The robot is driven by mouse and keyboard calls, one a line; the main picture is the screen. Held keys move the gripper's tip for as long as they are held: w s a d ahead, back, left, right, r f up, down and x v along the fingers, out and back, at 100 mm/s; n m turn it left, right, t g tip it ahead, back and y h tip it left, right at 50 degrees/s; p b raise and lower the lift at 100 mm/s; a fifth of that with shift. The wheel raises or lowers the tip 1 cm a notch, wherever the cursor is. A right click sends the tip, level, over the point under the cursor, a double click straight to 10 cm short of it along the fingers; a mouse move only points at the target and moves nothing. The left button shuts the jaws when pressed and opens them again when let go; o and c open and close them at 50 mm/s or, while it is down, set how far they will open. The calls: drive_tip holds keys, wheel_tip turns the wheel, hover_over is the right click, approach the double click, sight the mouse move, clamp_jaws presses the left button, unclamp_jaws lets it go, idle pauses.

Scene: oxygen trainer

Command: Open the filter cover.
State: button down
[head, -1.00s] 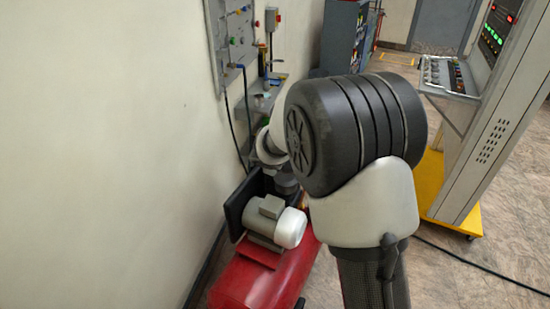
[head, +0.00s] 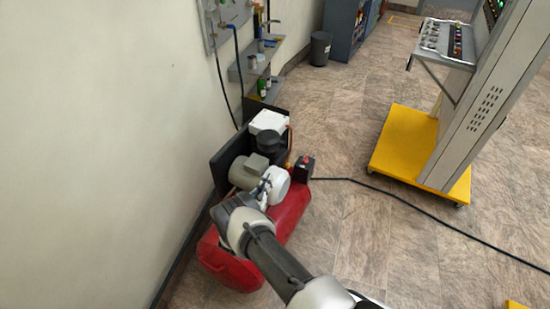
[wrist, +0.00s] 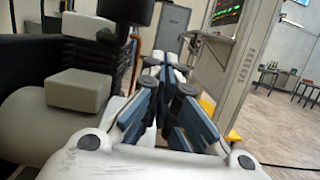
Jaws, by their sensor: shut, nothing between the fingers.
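The compressor has a red tank (head: 290,212), a grey motor (head: 247,172) with a white rounded end (head: 279,186), and a black pump part (head: 268,143). A white box-shaped part (head: 268,122) sits at its far end and may be the filter cover; I cannot tell. My gripper (head: 266,186) is beside the motor and in front of its white end, empty. In the wrist view my gripper (wrist: 168,72) is shut, with the motor's box (wrist: 78,90) and black ribbed parts (wrist: 92,62) to its left. No cover is clearly visible there.
A wall (head: 100,140) and a dark upright panel (head: 218,168) border the compressor on the left. Floor right of the compressor is mostly clear.

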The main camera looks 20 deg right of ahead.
sight(271, 138)
drive_tip(key=b+x, duration=0.1)
drive_tip(key=x, duration=0.9)
drive_tip(key=shift+d+b, duration=0.2)
drive_tip(key=shift+b, duration=0.2)
drive_tip(key=shift+a+r+p, duration=0.2)
drive_tip(key=shift+r+p, duration=0.25)
drive_tip(key=shift+r, duration=1.5)
drive_tip(key=shift+a+r, duration=0.1)
drive_tip(key=shift+a, duration=0.05)
